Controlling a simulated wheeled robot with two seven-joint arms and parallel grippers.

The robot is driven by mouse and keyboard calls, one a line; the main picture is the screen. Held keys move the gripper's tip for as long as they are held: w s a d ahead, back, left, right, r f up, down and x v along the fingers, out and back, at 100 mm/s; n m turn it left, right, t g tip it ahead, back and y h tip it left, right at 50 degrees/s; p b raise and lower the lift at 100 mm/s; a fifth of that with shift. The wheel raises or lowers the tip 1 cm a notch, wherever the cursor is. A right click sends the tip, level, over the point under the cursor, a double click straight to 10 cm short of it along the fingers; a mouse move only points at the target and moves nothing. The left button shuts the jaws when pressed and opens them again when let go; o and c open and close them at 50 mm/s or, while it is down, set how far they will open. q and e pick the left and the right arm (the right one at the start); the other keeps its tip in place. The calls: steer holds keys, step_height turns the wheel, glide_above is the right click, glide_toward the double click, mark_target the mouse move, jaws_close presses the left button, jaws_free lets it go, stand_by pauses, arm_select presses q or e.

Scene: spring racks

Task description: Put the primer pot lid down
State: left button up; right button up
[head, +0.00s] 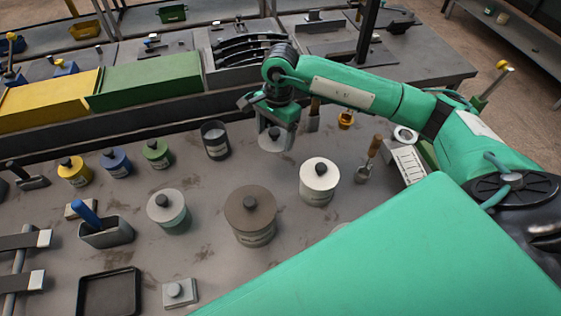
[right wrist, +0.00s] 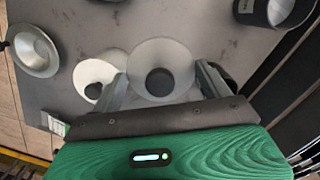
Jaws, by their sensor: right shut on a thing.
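The primer pot lid (head: 272,142), a pale grey disc with a dark knob, is under my right gripper (head: 276,122) at the back middle of the bench. In the right wrist view, the lid (right wrist: 160,52) lies below my right gripper (right wrist: 160,84), its dark knob between the two fingers. The gripper is shut on the lid. I cannot tell whether the lid touches the bench. A dark open pot (head: 216,147) stands to the left of the lid, and it also shows at the top right of the right wrist view (right wrist: 262,12). My left gripper is not in view.
A white lidded pot (head: 319,184), a brown one (head: 252,218) and a grey one (head: 168,210) stand nearer. Small yellow, blue and green pots (head: 158,154) stand at left. A brush (head: 367,160) is at right. Green and yellow boxes (head: 150,82) line the back.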

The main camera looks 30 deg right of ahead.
steer(key=p, duration=0.4)
glide_above(275, 176)
step_height(275, 176, down, 12)
steer(key=shift+w+d+f, duration=0.1)
steer(key=shift+d, duration=0.05)
step_height(275, 176, down, 3)
steer(key=shift+f+p, duration=0.1)
steer(key=shift+p, duration=0.25)
steer(key=shift+f, duration=0.25)
steer(key=shift+f, duration=0.2)
steer(key=o, duration=1)
steer(key=shift+c, duration=0.2)
steer(key=shift+r, duration=0.1)
